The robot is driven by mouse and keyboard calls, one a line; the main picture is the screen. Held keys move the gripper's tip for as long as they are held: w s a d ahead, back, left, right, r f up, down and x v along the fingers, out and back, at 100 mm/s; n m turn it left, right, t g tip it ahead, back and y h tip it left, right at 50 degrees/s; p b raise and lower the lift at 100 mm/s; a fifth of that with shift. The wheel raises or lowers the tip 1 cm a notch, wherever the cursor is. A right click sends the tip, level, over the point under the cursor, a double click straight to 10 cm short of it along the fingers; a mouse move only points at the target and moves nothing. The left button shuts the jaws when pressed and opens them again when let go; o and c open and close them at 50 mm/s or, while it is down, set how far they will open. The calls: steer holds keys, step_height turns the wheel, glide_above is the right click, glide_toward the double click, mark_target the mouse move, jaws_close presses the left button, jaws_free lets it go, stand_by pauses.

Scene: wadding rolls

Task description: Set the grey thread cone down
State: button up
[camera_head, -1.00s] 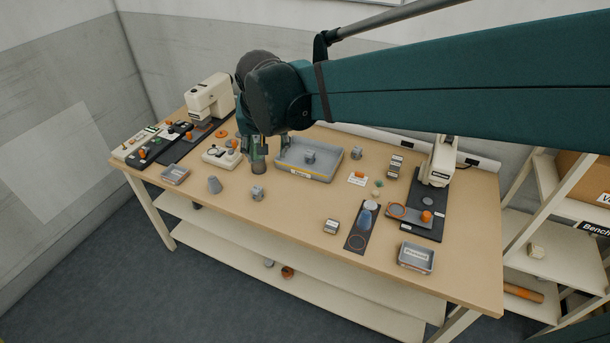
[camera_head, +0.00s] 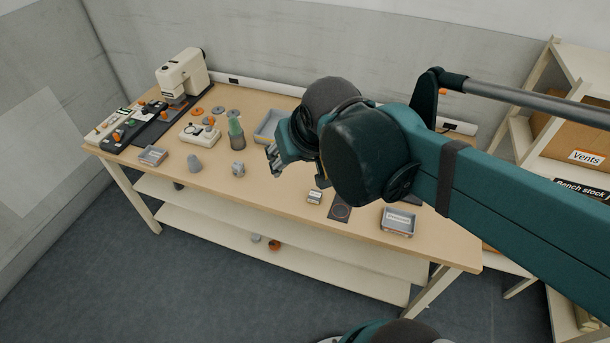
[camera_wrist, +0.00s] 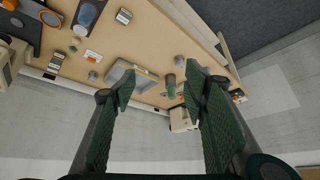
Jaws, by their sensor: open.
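A plain grey cone (camera_head: 194,163) stands upright near the table's front edge, left of a small grey cube. It also shows in the wrist view (camera_wrist: 180,61). Behind the cube stands a taller tapered piece with a green upper part and dark base (camera_head: 237,135); it shows between my fingers in the wrist view (camera_wrist: 170,86), with clear distance. I cannot tell whether it is a thread cone. My gripper (camera_head: 273,160) is open and empty, above the table to the right of both. My arm hides part of the table's right side.
A large grey tray (camera_head: 262,136) lies behind my gripper, partly hidden. The grey cube (camera_head: 238,169) stands near the front. A small tray (camera_head: 152,156) is left; another (camera_head: 398,222) is front right. A sewing machine (camera_head: 182,75) stands at back left.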

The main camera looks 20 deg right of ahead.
steer(key=shift+n+t, duration=0.3)
steer(key=shift+n, duration=0.1)
steer(key=shift+s+d+f, duration=0.2)
steer(key=shift+s+f, duration=0.15)
steer(key=shift+s, duration=0.45)
steer(key=shift+s+d+f, duration=0.15)
steer(key=shift+s+f, duration=0.15)
steer(key=shift+s, duration=0.45)
steer(key=shift+s+d+f, duration=0.2)
steer(key=shift+s+f, duration=0.15)
steer(key=shift+s, duration=0.45)
